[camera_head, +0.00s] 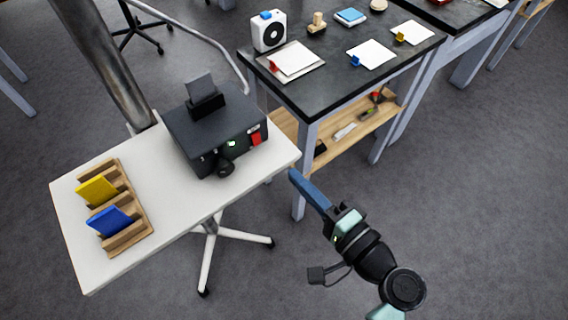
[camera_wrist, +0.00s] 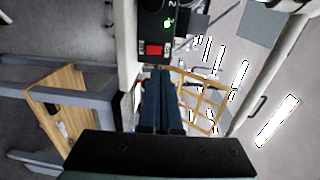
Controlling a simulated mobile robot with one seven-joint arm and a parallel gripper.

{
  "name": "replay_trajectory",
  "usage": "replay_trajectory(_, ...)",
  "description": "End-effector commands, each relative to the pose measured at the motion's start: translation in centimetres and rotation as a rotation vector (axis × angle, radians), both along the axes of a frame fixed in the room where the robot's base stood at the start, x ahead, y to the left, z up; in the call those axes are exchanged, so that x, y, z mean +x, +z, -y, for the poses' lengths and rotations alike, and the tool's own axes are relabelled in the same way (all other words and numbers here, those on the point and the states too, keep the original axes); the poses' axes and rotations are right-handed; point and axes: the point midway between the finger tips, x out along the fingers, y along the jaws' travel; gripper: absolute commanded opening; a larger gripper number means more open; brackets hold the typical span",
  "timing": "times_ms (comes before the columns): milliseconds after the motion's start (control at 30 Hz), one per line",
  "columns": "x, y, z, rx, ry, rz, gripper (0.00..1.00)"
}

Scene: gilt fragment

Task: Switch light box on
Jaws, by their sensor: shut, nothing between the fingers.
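The light box appears to be the black box (camera_head: 215,128) on the white table, with a dark slotted piece on top, a round knob in front and a small green light. A red switch (camera_head: 256,138) sits on its right-hand face. In the wrist view the box (camera_wrist: 152,18) is at the top, with the red switch (camera_wrist: 154,49) just above my fingertips. My gripper (camera_head: 293,174) has its blue fingers shut and empty, off the white table's right corner and apart from the box. The wrist view shows the closed fingers (camera_wrist: 160,74) pointing towards the switch.
The white table (camera_head: 180,210) holds a wooden rack (camera_head: 140,215) with a yellow and a blue piece. A black-topped bench (camera_head: 340,95) with papers, a white fan-like device (camera_head: 269,32) and a wooden lower shelf stands behind my gripper. Open floor lies in front.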

Motion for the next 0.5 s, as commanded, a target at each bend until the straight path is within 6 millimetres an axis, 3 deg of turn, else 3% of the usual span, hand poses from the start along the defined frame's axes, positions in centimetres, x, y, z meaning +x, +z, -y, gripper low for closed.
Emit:
replay_trajectory(200,-1.9,0.2,1.5,-0.001,-0.002,-0.001,0.0)
replay_trajectory(500,-2.2,0.2,1.6,0.0,-0.001,-0.001,0.0)
